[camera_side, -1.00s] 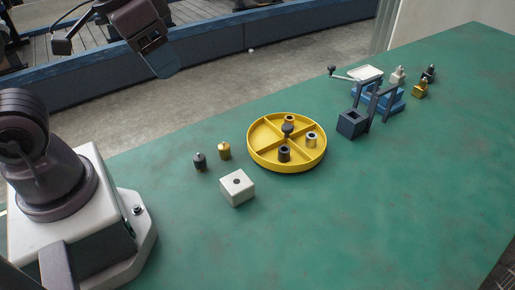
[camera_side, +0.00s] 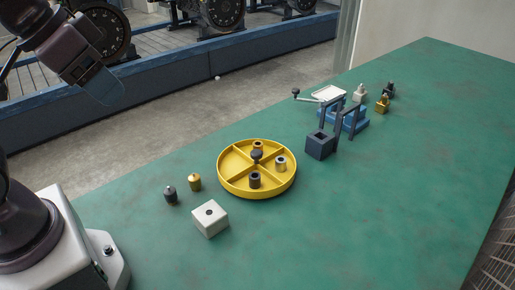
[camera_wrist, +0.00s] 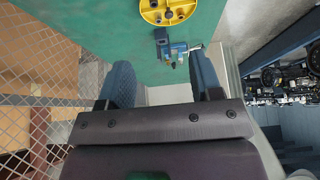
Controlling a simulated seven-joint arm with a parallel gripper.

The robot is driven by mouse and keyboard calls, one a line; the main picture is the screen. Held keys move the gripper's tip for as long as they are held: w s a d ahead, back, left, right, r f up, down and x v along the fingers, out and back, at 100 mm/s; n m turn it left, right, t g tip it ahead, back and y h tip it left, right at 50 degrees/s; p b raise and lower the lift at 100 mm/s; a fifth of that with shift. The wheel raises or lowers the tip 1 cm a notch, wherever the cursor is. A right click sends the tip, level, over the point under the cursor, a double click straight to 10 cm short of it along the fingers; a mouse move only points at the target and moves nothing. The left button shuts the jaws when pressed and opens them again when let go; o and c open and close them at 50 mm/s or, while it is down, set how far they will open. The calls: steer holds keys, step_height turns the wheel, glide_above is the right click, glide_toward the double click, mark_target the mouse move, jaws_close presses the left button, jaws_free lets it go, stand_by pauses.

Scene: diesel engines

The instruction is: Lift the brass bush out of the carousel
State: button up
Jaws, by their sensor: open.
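The yellow round carousel (camera_side: 225,181) stands on the green table, split into compartments by a cross with a dark centre knob. An orange-brown bush (camera_side: 258,146) sits in its far compartment. A paler tan bush (camera_side: 281,163) sits in the right one and a dark bush (camera_side: 254,181) in the near one. Which of the first two is the brass one is hard to tell. My gripper (camera_side: 106,88) is high up, left of the carousel and well apart from it. In the wrist view my gripper (camera_wrist: 162,76) is open and empty, with the carousel (camera_wrist: 150,14) cut off at the top.
A blue fixture with dark uprights (camera_side: 345,117) stands behind right, near several small pieces. The table's right front is clear.

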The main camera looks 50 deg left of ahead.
steer(key=o, duration=0.4)
steer(key=shift+f, duration=0.2)
steer(key=m+g, duration=0.6)
steer(key=m, duration=1.8)
glide_above(258, 143)
step_height(258, 143, down, 19)
steer(key=shift+f, duration=5.4)
